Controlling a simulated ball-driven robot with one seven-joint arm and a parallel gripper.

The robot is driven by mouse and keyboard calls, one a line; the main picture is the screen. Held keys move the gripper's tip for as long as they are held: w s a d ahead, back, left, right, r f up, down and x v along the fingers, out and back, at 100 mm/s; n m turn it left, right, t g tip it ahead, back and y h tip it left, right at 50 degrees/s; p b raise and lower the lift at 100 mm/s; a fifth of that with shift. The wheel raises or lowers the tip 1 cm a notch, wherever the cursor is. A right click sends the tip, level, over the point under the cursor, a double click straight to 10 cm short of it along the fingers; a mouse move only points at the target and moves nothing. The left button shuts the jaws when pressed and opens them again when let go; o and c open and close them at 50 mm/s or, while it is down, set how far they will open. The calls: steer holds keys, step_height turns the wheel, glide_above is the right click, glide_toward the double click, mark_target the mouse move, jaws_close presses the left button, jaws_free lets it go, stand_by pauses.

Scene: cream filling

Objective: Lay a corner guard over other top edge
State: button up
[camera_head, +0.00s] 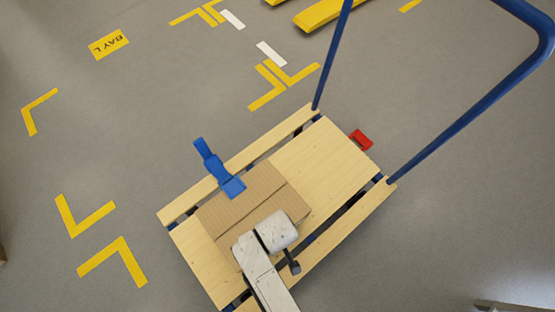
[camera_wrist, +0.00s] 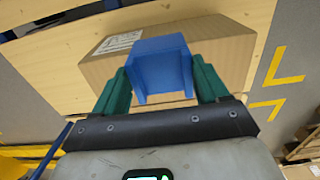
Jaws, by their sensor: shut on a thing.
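A brown cardboard box (camera_head: 245,197) lies on the wooden deck of the cart, partly hidden by my white arm. It also shows in the wrist view (camera_wrist: 225,55) with a white label. My gripper (camera_wrist: 162,85) has its green fingers shut on a blue corner guard (camera_wrist: 160,58). The held guard overlaps the box in that view; whether it touches an edge I cannot tell. In the head view my arm hides the fingers and this guard. Another blue piece (camera_head: 232,187) lies at the box's upper-left edge, with a narrow blue segmented part running outward from it.
The cart's deck (camera_head: 318,152) is bare toward the blue push handle (camera_head: 475,95). A small red thing (camera_head: 361,139) shows beside the cart. Yellow floor marks and a yellow beam (camera_head: 330,12) lie around it. The grey floor on the left is open.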

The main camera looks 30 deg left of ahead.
steer(key=shift+w+a+f+b, duration=0.1)
steer(key=shift+a+f+b, duration=0.15)
steer(key=shift+f+b, duration=0.85)
steer(key=shift+w+a+f+b, duration=0.1)
steer(key=shift+a+f+b, duration=0.1)
steer(key=shift+f+b, duration=0.8)
steer(key=shift+w+a+f+b, duration=0.1)
steer(key=shift+a+f+b, duration=0.15)
steer(key=shift+f+b, duration=0.85)
steer(key=shift+w+a+f, duration=0.1)
steer(key=shift+a+f, duration=0.15)
steer(key=shift+a, duration=0.05)
steer(key=o, duration=1.1)
step_height(320, 180, up, 11)
steer(key=p, duration=0.3)
steer(key=shift+f+p, duration=0.1)
steer(key=shift+p, duration=0.2)
steer(key=shift+d, duration=0.1)
